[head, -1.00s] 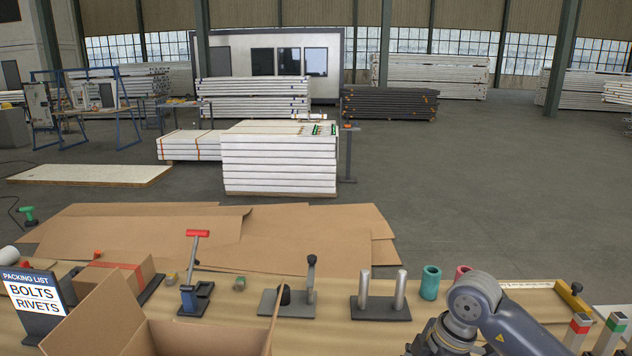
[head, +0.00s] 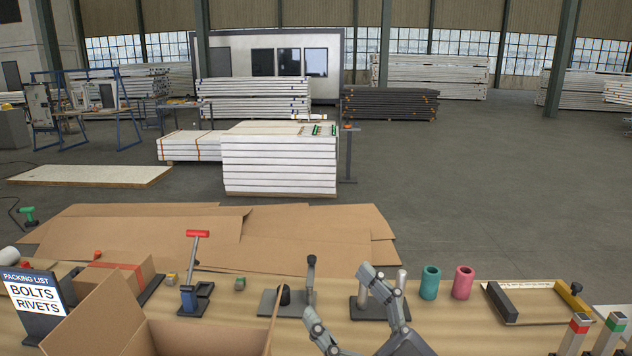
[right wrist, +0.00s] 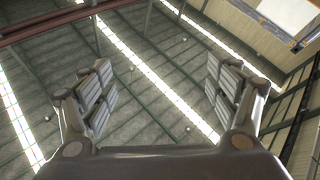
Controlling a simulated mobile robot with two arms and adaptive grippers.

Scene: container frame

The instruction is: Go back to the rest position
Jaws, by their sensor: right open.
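My right gripper (head: 342,300) stands at the bottom of the head view, over the workbench (head: 450,335). Its two fingers are spread wide and point up, with nothing between them. In the right wrist view the open gripper (right wrist: 160,95) faces the roof, and the space between its padded fingers is empty. In the head view it partly covers a stand with two metal posts (head: 402,280). My left gripper is in neither view.
An open cardboard box (head: 200,338) is left of the gripper. A lever clamp (head: 310,280), teal cup (head: 430,283), pink cup (head: 463,283) and shallow frame (head: 545,318) stand on the bench. A packing list sign (head: 33,300) reads bolts and rivets.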

